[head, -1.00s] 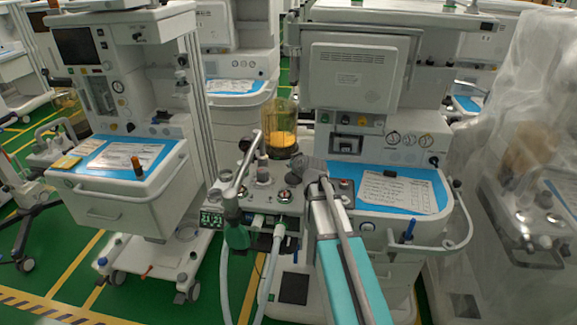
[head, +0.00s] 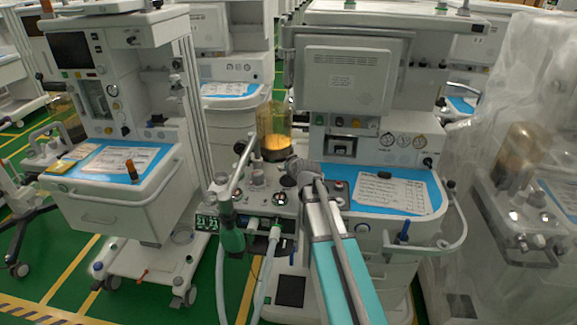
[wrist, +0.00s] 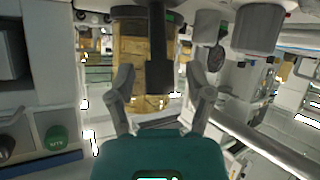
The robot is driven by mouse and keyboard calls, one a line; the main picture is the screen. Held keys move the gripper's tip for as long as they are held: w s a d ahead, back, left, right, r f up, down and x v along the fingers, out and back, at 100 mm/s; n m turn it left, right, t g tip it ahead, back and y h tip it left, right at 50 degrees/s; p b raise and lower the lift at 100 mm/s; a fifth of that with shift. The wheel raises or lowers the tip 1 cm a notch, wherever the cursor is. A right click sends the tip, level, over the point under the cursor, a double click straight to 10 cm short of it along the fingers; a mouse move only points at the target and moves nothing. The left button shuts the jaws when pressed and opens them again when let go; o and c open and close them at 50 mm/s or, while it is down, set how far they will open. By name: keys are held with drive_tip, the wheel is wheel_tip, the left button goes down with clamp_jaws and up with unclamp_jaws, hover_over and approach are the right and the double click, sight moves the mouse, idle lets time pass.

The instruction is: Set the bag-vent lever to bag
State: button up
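A dark, narrow upright bar (wrist: 158,60), which looks like the bag-vent lever, stands in the wrist view. My gripper (wrist: 160,84) is open, with one finger on each side of this bar and visible gaps to both. I cannot tell how deep the bar sits between the fingertips. In the head view, my gripper (head: 296,172) is over the control panel (head: 262,200) of the middle cart, just below and right of the bellows. It hides that part of the panel, and I cannot make out the lever there.
The bellows jar (head: 273,132) with yellow inside stands behind the panel. A chrome arm (head: 238,168) and hoses (head: 221,280) are left of my gripper. The blue worktop with a paper sheet (head: 388,194) lies right. A plastic-covered cart (head: 515,190) stands far right.

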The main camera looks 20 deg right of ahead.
drive_tip(key=shift+r, duration=0.1)
drive_tip(key=c, duration=0.4)
drive_tip(key=shift+w+a+r+p, duration=0.15)
drive_tip(key=shift+r+p, duration=0.2)
drive_tip(key=shift+p, duration=0.4)
clamp_jaws()
wheel_tip(320, 180, up, 10)
drive_tip(key=a+n+g+p, duration=0.2)
drive_tip(key=n+g+p, duration=0.2)
drive_tip(key=p, duration=1.2)
drive_tip(key=shift+s+a+g+p, duration=0.15)
drive_tip(key=shift+s+g+p, duration=0.2)
drive_tip(key=shift+g, duration=0.75)
